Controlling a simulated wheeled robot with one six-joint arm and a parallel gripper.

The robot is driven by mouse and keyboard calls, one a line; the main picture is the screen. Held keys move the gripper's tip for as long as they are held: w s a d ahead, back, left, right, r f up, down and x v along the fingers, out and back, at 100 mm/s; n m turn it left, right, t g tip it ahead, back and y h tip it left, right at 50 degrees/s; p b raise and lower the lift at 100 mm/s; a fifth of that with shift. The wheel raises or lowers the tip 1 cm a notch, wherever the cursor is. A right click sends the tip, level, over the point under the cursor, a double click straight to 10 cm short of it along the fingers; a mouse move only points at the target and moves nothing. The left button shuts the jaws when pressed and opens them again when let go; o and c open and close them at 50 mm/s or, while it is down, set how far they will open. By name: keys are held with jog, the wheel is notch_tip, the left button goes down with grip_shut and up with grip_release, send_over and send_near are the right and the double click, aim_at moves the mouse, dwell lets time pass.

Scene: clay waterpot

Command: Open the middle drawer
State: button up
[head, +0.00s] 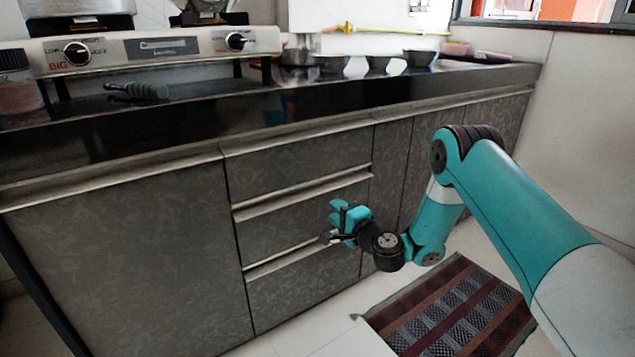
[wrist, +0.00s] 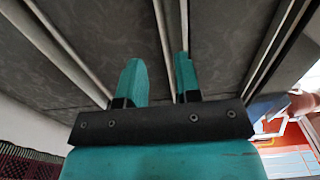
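The middle drawer (head: 285,231) is a dark grey patterned panel with a pale metal handle strip (head: 300,194) along its top edge. It looks closed, flush with the panels around it. My gripper (head: 333,222) is in front of its right part, fingers toward the cabinet. In the wrist view the two teal fingers of my gripper (wrist: 159,62) are apart, with nothing held. A metal strip (wrist: 168,35), which looks like the middle drawer's handle, runs between and behind the fingers. I cannot tell whether they touch it.
The top drawer (head: 295,160) is above and the bottom drawer (head: 300,285) below, both looking closed. A large cabinet door (head: 130,260) is at left. The dark countertop (head: 200,120) overhangs, bearing a stove (head: 155,50) and several bowls. A striped rug (head: 455,315) lies on the floor.

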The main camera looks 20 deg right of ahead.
aim_at(316, 195)
jog(key=x, duration=0.8)
jog(key=shift+f, duration=0.15)
jog(key=shift+w+a+b, duration=0.2)
jog(key=shift+w+b, duration=0.1)
jog(key=shift+w, duration=0.3)
jog(key=shift+c, duration=0.4)
grip_shut()
